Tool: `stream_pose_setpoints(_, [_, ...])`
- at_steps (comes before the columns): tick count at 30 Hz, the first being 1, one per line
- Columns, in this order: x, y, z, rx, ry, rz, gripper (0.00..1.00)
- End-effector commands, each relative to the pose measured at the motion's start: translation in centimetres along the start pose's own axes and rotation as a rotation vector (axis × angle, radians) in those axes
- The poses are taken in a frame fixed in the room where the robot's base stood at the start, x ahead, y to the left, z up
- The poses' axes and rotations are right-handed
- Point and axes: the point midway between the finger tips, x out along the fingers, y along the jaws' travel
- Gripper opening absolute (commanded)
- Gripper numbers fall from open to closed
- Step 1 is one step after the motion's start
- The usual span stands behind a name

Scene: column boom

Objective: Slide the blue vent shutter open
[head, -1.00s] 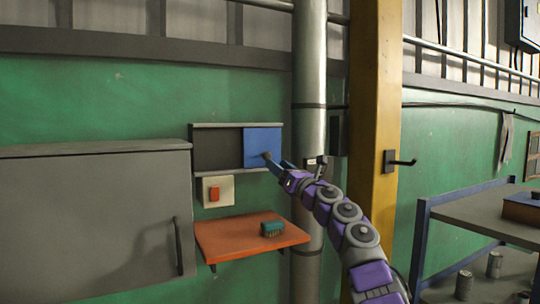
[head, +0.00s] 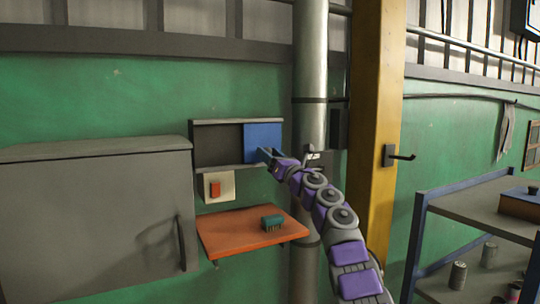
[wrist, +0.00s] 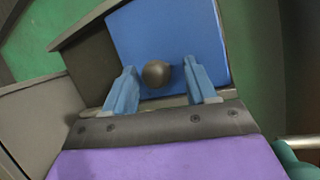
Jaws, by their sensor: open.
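The blue vent shutter (head: 262,137) is a flat panel at the right end of a grey-railed frame (head: 222,121) on the green wall. The dark part of the frame (head: 218,146) shows to its left. In the wrist view the shutter (wrist: 190,35) carries a round dark knob (wrist: 156,74). My gripper (head: 268,153) is at the shutter's lower right. In the wrist view my gripper (wrist: 160,80) is open, with one blue finger on each side of the knob. I cannot tell whether the fingers touch it.
Below are a red switch (head: 215,188) on a pale plate and an orange shelf (head: 245,240) with a teal brush (head: 272,223). A grey cabinet (head: 90,220) stands left. A metal pipe (head: 310,70) and yellow column (head: 375,110) stand right of the frame.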

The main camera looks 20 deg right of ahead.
Motion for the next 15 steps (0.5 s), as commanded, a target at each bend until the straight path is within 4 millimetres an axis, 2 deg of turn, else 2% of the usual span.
stream_pose_setpoints(2, [0.0, 0.01, -0.01, 0.0, 0.0, 0.0, 0.57])
stream_pose_setpoints(15, [-0.01, -0.06, 0.02, 0.0, -0.001, -0.001, 0.14])
